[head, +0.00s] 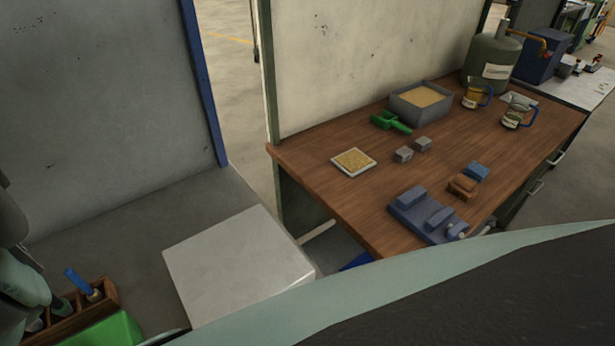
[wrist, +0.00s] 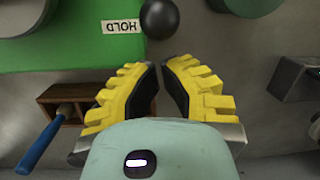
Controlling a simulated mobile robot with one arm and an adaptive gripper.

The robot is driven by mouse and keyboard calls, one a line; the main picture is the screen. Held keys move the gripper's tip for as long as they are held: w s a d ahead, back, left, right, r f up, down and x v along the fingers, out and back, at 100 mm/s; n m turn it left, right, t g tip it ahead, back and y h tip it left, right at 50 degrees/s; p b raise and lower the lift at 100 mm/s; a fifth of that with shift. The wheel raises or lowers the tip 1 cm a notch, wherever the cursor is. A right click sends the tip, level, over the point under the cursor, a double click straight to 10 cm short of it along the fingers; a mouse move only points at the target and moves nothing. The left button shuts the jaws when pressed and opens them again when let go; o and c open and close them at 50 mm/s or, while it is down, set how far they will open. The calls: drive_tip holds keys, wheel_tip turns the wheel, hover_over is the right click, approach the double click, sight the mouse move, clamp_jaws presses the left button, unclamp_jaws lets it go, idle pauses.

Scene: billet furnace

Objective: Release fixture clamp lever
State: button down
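In the wrist view my gripper (wrist: 160,64) has yellow ribbed fingers with dark inner pads. The tips lean in close together, with a narrow gap and nothing seen between them. Just past the tips is a dark round ball knob (wrist: 159,18), apart from the fingers. I take it for the end of the clamp lever; any shaft below it is hidden. A green block (head: 108,331) also shows at the lower left of the head view, partly cut off.
A wooden rack (wrist: 80,96) with a blue-handled tool (wrist: 45,138) sits left of my gripper. A dark block (wrist: 292,78) stands to the right. In the head view a pale plate (head: 238,264) lies beside a wooden workbench (head: 310,172) with blocks, a sand tray and jugs.

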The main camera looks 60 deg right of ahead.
drive_tip(key=shift+s+a+r+p, duration=0.1)
drive_tip(key=shift+s+r+p, duration=0.2)
drive_tip(key=shift+s+p, duration=0.5)
drive_tip(key=shift+a+r+p, duration=0.1)
drive_tip(key=shift+r+p, duration=0.15)
drive_tip(key=shift+p, duration=0.1)
